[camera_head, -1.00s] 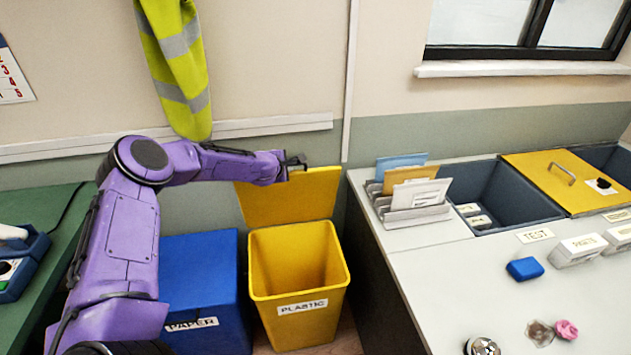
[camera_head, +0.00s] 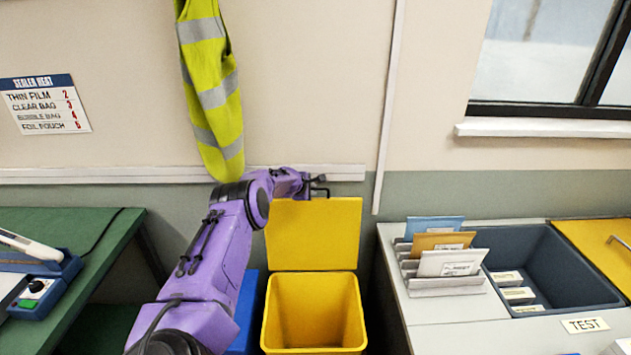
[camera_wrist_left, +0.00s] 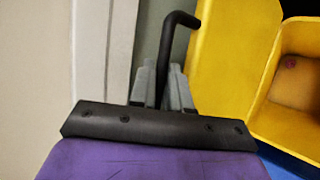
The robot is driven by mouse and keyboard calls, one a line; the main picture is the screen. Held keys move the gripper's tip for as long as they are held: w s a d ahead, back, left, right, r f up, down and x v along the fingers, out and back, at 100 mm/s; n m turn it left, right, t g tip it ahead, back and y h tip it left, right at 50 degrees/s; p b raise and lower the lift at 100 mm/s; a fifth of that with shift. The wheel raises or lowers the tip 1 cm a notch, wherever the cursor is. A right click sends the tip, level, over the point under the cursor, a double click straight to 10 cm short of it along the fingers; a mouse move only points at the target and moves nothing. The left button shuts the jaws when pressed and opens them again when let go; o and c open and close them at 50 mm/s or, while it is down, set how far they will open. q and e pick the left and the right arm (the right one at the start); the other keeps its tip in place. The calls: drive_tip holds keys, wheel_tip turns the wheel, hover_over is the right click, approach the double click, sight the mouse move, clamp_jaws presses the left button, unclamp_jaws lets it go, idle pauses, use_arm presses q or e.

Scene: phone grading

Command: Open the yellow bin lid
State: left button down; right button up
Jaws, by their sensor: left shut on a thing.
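The yellow bin (camera_head: 315,309) stands on the floor between the two work surfaces, its mouth open. Its yellow lid (camera_head: 314,234) stands upright behind the mouth, against the wall side. My left gripper (camera_head: 318,188) is at the lid's top edge, shut on a black bent handle. In the left wrist view the gripper's grey fingers (camera_wrist_left: 163,88) are closed around the black handle (camera_wrist_left: 178,22), beside the yellow lid (camera_wrist_left: 232,55). The open bin (camera_wrist_left: 295,85) also shows there, with a small reddish spot inside. My right gripper is in neither current view.
A blue bin (camera_head: 246,310) stands left of the yellow one, mostly hidden by my arm. A green table (camera_head: 95,245) is at left. A grey counter (camera_head: 440,305) with an envelope rack (camera_head: 445,284) and a dark tray (camera_head: 560,262) is at right. A hi-vis vest (camera_head: 214,95) hangs above.

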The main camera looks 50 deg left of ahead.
use_arm(q)
drive_tip(key=shift+s+f, duration=0.1)
drive_tip(key=shift+f, duration=0.05)
drive_tip(key=c, duration=1.2)
unclamp_jaws()
drive_tip(key=shift+o, duration=0.2)
drive_tip(key=shift+s+d+r, duration=0.1)
drive_tip(key=shift+s+r, duration=0.2)
drive_tip(key=shift+r, duration=0.15)
drive_tip(key=p+v, duration=0.1)
drive_tip(key=v, duration=0.8)
drive_tip(key=shift+s+r, duration=0.2)
drive_tip(key=shift+s, duration=0.05)
